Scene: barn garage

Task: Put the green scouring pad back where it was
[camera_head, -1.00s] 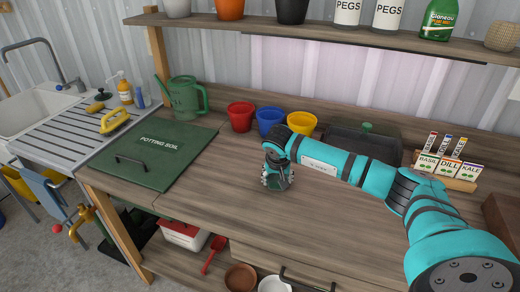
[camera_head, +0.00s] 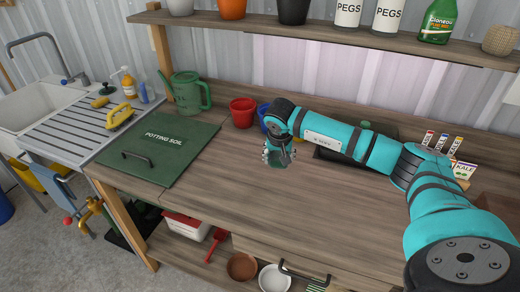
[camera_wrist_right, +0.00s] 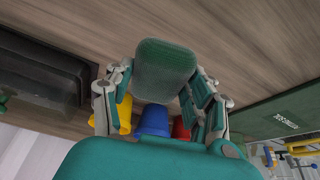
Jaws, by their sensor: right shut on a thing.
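The green scouring pad (camera_wrist_right: 165,68) is held between the fingers of my right gripper (camera_wrist_right: 160,92) in the right wrist view, with bare wooden bench top beyond it. In the head view my right gripper (camera_head: 279,156) points down over the middle of the potting bench (camera_head: 255,205). It is shut on the pad, which hardly shows there between the fingers. I cannot tell the exact gap between pad and bench top. My left gripper is not in view.
A green potting soil lid (camera_head: 150,160) lies left of my gripper. A red pot (camera_head: 242,112) and a mostly hidden blue pot stand behind. Left is a sink (camera_head: 38,108) with a drainboard carrying a yellow-handled brush (camera_head: 120,115) and bottles. The front bench top is clear.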

